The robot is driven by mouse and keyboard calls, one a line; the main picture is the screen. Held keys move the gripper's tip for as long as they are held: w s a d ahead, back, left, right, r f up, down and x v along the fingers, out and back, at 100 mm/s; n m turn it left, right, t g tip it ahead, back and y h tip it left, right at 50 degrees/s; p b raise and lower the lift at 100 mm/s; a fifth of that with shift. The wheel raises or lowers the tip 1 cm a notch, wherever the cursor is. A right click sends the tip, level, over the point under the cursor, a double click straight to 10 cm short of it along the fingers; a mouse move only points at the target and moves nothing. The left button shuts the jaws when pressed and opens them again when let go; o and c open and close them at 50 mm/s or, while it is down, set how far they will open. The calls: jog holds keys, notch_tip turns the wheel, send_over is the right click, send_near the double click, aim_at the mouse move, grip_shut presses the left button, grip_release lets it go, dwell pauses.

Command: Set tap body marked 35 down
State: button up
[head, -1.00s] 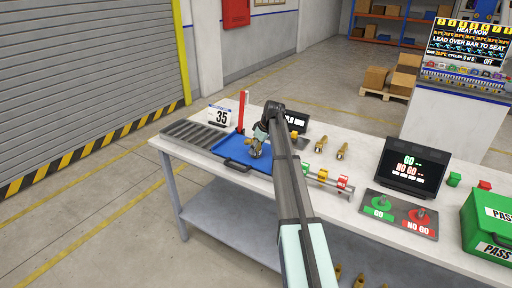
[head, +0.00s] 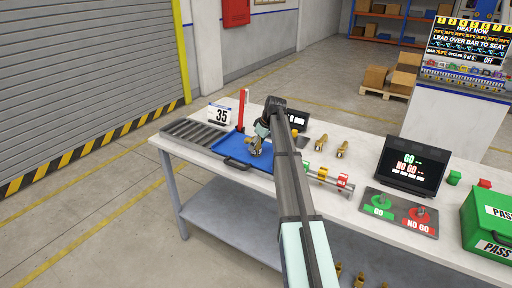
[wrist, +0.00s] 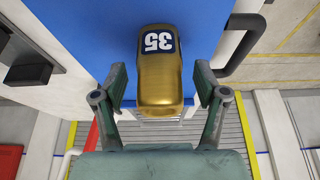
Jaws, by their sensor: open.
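The brass tap body (wrist: 160,85) carries a dark blue label with a white 35. In the wrist view it lies between my two fingers, with a gap showing on each side. In the head view the tap body (head: 255,151) is at the blue tray (head: 236,161), partly hidden by my gripper. My gripper (head: 257,143) is open around it at the tray. In the wrist view the blue tray (wrist: 90,25) fills the background behind the tap body. I cannot tell exactly how the underside of the tap body meets the tray.
A roller track (head: 190,133) adjoins the tray on the left, with a 35 sign (head: 220,115) and a red post (head: 242,108) behind. Two brass parts (head: 343,147) and a gauge bar (head: 328,179) are to the right. The GO/NO GO plate (head: 399,213) is farther right.

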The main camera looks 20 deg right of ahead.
jog(key=b+v, duration=0.2)
jog(key=v, duration=0.8)
jog(key=shift+r, duration=0.35)
jog(key=shift+s, duration=0.1)
